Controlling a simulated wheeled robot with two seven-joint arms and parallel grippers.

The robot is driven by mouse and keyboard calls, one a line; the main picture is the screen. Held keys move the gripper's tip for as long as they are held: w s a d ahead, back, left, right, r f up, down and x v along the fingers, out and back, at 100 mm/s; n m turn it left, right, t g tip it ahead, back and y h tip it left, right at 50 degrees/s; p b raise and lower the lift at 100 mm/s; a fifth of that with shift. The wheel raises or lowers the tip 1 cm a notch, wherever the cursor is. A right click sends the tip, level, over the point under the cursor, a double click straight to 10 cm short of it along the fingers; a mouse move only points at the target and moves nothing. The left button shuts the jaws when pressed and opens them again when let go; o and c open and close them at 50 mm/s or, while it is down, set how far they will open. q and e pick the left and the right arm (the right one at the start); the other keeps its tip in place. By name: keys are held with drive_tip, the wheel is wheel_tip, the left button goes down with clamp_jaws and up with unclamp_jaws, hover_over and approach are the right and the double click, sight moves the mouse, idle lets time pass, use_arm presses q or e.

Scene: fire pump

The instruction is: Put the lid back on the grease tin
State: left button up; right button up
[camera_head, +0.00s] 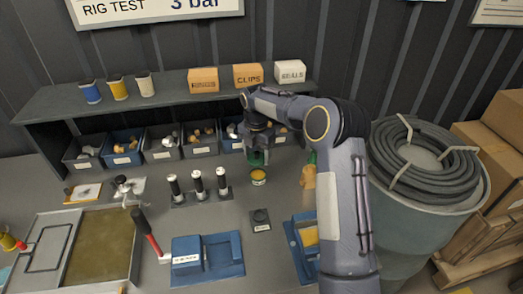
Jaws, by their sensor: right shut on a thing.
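The grease tin (258,177) is a small yellow tin with a dark band, upright on the grey bench, with its yellowish top showing. My right gripper (257,154) points down just behind and above the tin. The gripper's fingers are small and dark in this view. My left gripper is not in view.
Three black-and-white upright handles (197,186) stand left of the tin. A dark labelled block (260,219) lies in front. An orange-brown bottle-shaped thing (308,176) stands to the right beside my arm. Bins (200,151) line the back under a shelf (170,98).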

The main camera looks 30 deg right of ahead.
sight(258, 175)
drive_tip(key=shift+s+d+f+b, duration=0.15)
drive_tip(key=shift+f+b, duration=0.3)
drive_tip(key=shift+f, duration=0.15)
wheel_tip(258, 175, down, 3)
drive_tip(key=b, duration=0.2)
drive_tip(key=shift+f+b, duration=0.15)
drive_tip(key=shift+b, duration=0.25)
drive_tip(key=shift+f+b, duration=0.3)
drive_tip(key=shift+f, duration=0.55)
drive_tip(key=shift+p, duration=0.3)
drive_tip(key=shift+f, duration=0.15)
idle(1.0)
drive_tip(key=o, duration=1)
drive_tip(key=shift+o, duration=0.5)
